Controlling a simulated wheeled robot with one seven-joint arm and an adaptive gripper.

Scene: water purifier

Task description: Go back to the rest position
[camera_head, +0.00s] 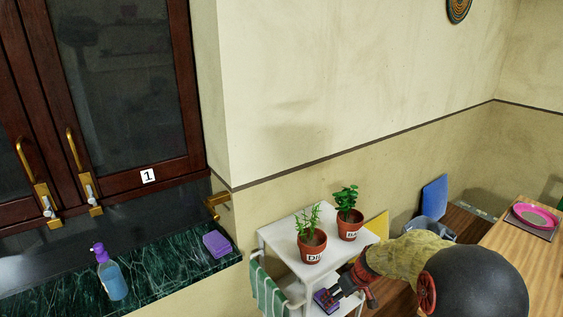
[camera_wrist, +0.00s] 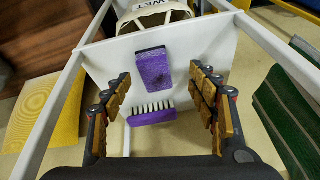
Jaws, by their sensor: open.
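My gripper (camera_head: 346,290) is in front of the white cart (camera_head: 283,245) in the head view, low and right of the middle. In the wrist view my gripper (camera_wrist: 163,80) is open, with its jointed fingers wide apart and nothing between them. Beyond the fingers a purple sponge (camera_wrist: 153,70) with a dark side and a purple brush (camera_wrist: 152,117) with white bristles lie on a white cart shelf (camera_wrist: 205,40). A purple item (camera_head: 322,297) shows by the fingers in the head view.
Two potted plants (camera_head: 311,246) (camera_head: 350,224) stand on the cart top. A green striped towel (camera_head: 267,292) hangs at its left. A wooden table (camera_head: 510,247) is at right.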

